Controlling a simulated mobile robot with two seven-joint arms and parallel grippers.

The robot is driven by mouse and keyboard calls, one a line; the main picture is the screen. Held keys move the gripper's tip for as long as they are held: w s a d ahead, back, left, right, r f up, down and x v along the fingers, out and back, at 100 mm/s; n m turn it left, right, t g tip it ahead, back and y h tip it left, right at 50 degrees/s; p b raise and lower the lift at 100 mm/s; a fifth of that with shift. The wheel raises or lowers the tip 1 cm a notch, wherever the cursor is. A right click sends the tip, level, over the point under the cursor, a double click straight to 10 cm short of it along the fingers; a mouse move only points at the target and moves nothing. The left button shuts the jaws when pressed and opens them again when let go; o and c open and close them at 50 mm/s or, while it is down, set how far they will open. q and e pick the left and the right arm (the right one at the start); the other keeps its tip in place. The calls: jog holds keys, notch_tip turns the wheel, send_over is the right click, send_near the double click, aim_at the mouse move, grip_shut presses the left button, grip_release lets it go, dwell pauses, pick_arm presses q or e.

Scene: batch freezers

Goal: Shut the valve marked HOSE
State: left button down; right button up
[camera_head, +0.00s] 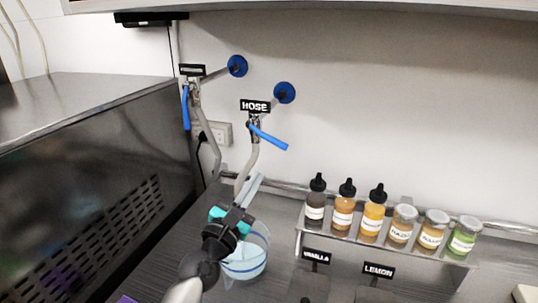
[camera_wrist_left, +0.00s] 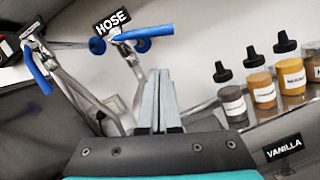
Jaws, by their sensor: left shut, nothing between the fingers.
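The valve marked HOSE has a black tag (camera_head: 255,106) and a blue lever (camera_head: 268,138) that points right and slightly down, at an angle across its grey pipe. In the left wrist view the HOSE tag (camera_wrist_left: 111,21) and the lever (camera_wrist_left: 146,33) show at the top, beyond the fingertips. My left gripper (camera_head: 257,180) is shut and empty, below the lever and apart from it. Its closed fingers (camera_wrist_left: 157,80) point up toward the valve in the left wrist view. My right gripper is not in view.
A second valve with a blue lever (camera_head: 186,108) hanging down is to the left. A clear container (camera_head: 248,265) stands on the counter behind my left gripper. Several bottles and jars (camera_head: 372,218) fill a rack (camera_head: 385,245) at right. A steel machine (camera_head: 75,150) stands left.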

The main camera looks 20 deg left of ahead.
aim_at(268, 135)
pick_arm(q)
jog(key=w+d+r+p, duration=0.1)
jog(key=w+r+p, duration=0.1)
jog(key=w+r, duration=0.2)
jog(key=shift+w+d+p, duration=0.3)
jog(key=shift+w+d, duration=0.05)
jog(key=shift+w, duration=0.25)
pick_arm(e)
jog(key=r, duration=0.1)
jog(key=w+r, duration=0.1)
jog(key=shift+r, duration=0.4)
